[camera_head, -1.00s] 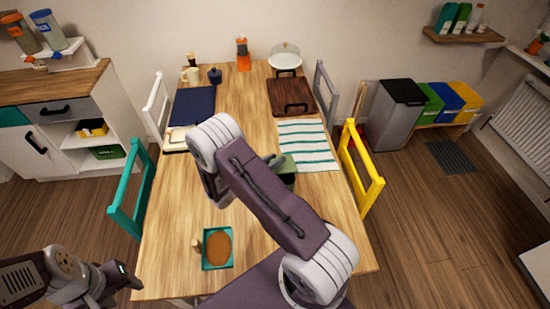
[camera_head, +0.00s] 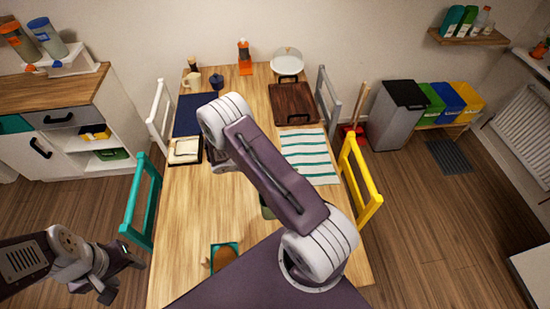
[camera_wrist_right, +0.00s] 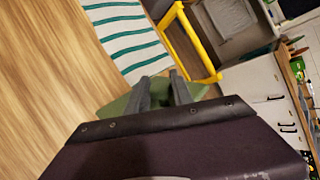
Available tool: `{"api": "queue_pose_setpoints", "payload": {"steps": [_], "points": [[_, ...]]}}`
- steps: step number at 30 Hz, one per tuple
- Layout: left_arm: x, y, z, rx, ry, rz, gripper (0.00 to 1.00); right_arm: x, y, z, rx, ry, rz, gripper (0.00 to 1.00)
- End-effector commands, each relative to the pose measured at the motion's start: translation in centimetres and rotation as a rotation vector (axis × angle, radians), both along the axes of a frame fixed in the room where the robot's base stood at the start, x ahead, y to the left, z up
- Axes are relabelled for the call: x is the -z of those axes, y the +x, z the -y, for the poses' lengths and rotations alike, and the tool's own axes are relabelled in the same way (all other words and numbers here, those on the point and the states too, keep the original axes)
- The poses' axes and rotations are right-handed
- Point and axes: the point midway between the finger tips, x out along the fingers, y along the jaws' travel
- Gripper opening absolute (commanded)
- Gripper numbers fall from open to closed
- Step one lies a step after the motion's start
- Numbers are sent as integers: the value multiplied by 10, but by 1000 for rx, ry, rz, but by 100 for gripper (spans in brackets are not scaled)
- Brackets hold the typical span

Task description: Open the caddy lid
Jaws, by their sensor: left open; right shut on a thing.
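The green box, which I take to be the caddy (camera_head: 267,207), stands mostly hidden under my right forearm in the head view. Only a small green patch shows there. In the right wrist view its green surface (camera_wrist_right: 203,92) lies around and behind the fingers of my right gripper (camera_wrist_right: 159,82). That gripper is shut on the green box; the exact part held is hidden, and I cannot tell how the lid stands. In the head view the right gripper is behind my own arm. My left gripper (camera_head: 124,277) is open and empty at the lower left, beside the table.
The striped cloth (camera_head: 309,156) lies right of my arm on the wooden table (camera_head: 187,235). A teal tray (camera_head: 216,252) is near the front edge, partly hidden by my body. The teal chair (camera_head: 142,205) and yellow chair (camera_head: 360,185) flank the table.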

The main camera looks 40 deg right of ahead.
Motion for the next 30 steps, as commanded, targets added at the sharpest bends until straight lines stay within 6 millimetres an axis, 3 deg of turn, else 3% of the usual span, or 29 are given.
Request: {"api": "queue_pose_setpoints", "payload": {"steps": [17,18,20,30], "points": [[-4,0,0,0,0,0,52,1,-2,-1,1,14,-27,0],[-4,0,0,0,0,0,52,1,-2,-1,1,14,-27,36],[-4,0,0,0,0,0,52,1,-2,-1,1,14,-27,48],[-2,0,0,0,0,0,52,-2,-1,-4,-1,12,-23,48]]}}
